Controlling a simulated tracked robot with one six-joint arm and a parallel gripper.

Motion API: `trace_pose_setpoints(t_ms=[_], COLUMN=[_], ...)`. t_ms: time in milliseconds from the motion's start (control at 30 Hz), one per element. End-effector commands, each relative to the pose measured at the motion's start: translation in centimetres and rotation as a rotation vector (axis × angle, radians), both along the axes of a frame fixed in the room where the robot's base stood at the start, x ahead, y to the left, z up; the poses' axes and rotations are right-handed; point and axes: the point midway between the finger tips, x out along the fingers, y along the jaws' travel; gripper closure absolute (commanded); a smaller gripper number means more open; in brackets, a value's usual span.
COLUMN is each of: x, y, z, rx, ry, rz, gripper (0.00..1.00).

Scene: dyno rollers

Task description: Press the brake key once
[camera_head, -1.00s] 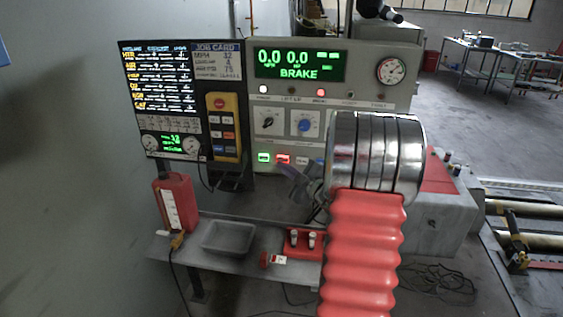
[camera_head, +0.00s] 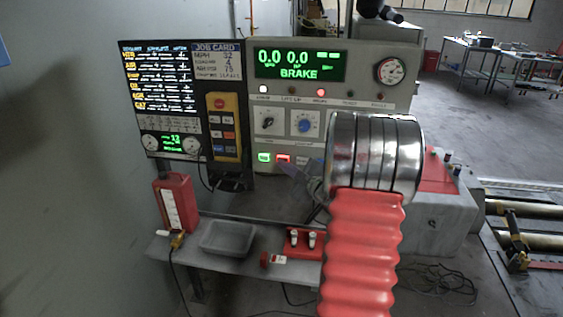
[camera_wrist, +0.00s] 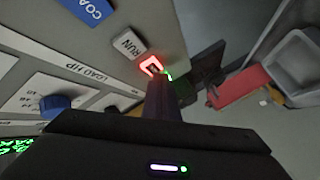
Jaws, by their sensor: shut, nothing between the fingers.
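The control panel (camera_head: 345,137) has a row of keys along its lower edge. A green-lit key (camera_head: 264,157) is at the left, and a red-lit key (camera_head: 283,159) is beside it. The red-lit key also shows in the wrist view (camera_wrist: 151,66), but its label is too small to read. The panel display (camera_head: 299,66) reads BRAKE with 0.0 values. My gripper (camera_head: 288,168) is shut and empty, just below the key row. In the wrist view its tip (camera_wrist: 158,80) overlaps the red-lit key's edge; I cannot tell whether it touches.
RUN (camera_wrist: 128,43) and COAST (camera_wrist: 88,10) keys lie beside the red-lit key. A yellow pendant (camera_head: 224,125) hangs left of the panel.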

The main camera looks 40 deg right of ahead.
Motion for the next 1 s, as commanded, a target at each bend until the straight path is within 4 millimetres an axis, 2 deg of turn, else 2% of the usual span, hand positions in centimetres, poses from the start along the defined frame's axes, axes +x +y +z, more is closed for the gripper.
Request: trace_pose_setpoints(t_ms=[1000], x=[0.43], y=[-0.63], z=[-0.02], rx=[0.000], ry=[0.001], rz=[-0.001], gripper=[1.00])
